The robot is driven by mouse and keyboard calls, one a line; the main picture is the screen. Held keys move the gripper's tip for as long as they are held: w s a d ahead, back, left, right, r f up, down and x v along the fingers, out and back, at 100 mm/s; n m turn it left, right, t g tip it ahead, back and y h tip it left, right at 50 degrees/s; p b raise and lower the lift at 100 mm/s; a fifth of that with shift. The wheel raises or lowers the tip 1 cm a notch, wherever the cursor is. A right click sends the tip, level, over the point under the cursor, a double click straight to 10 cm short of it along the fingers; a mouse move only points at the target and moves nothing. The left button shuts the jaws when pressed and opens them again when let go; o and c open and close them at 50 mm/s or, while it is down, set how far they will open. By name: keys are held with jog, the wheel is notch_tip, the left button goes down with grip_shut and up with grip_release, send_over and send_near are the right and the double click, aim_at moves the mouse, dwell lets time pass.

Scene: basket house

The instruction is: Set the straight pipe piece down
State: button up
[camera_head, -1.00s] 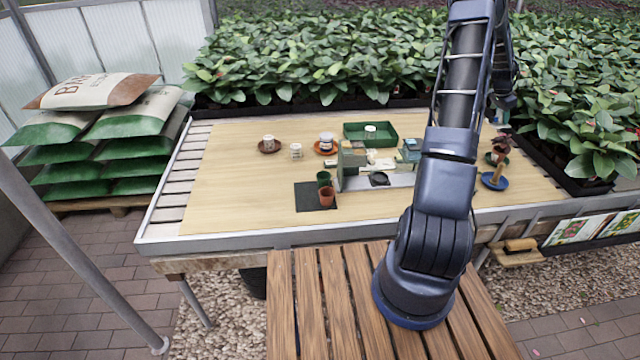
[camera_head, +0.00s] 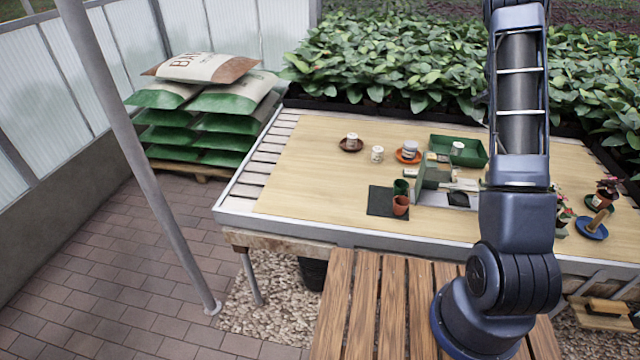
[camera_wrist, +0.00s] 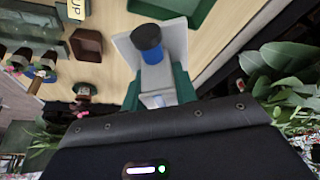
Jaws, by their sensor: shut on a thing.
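In the wrist view my gripper (camera_wrist: 150,62) is shut on a short upright-looking cylinder with a black end and a blue body, which I take for the straight pipe piece (camera_wrist: 149,44). Pale grey and green finger parts flank it. I cannot tell whether its far end touches anything. In the head view my arm hides the gripper and the piece. The wooden worktable (camera_head: 310,190) lies below and to the left of my arm.
A green tray (camera_head: 478,160), a dark mat (camera_head: 381,204), a terracotta pot (camera_head: 400,206) and a blue saucer (camera_head: 591,229) are on the table. A brown square container (camera_wrist: 88,45) shows in the wrist view. The table's left front is bare. Plants (camera_head: 390,60) line the back.

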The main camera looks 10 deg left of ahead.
jog(key=s+a+n+t+y, duration=0.25)
jog(key=a+n, duration=0.35)
jog(key=a, duration=3.8)
jog(key=s+a+n, duration=0.2)
jog(key=s+a, duration=0.7)
jog(key=a, duration=0.3)
jog(key=s+a+n+y, duration=0.1)
jog(key=s+a+n, duration=0.1)
jog(key=s+a, duration=0.9)
jog(key=s+a+n, duration=0.2)
jog(key=s+a, duration=0.5)
jog(key=a, duration=0.7)
notch_tip(320, 180, down, 20)
jog(key=shift+r, duration=0.1)
jog(key=o, duration=0.6)
jog(key=shift+f, duration=0.2)
jog(key=o, duration=0.4)
